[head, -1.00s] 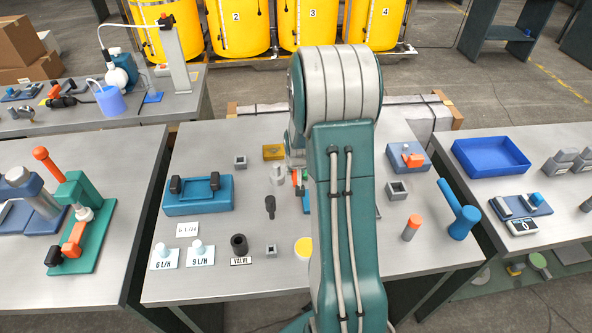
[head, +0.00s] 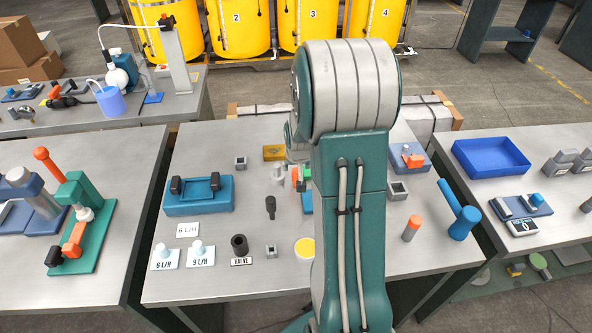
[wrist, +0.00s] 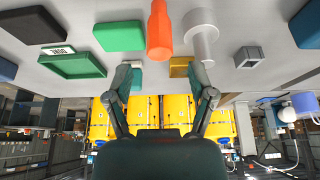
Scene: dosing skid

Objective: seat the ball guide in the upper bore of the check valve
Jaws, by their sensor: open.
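My gripper (wrist: 162,78) is open in the wrist view, its two fingers wide apart with nothing between them. In the head view my arm hides most of it. A dark hollow cylinder (head: 239,245) stands behind the VALVE card, its open bore facing up; I take it as the check valve. I cannot tell for certain which part is the ball guide. A pale grey stepped piece (wrist: 200,35) and an orange piece (wrist: 160,32) show beyond my fingertips.
A blue fixture (head: 198,195) stands left on the bench. A brass-yellow block (head: 274,152) and a grey square socket (head: 240,163) stand at the back. A green tray marked DONE (wrist: 72,66) shows in the wrist view.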

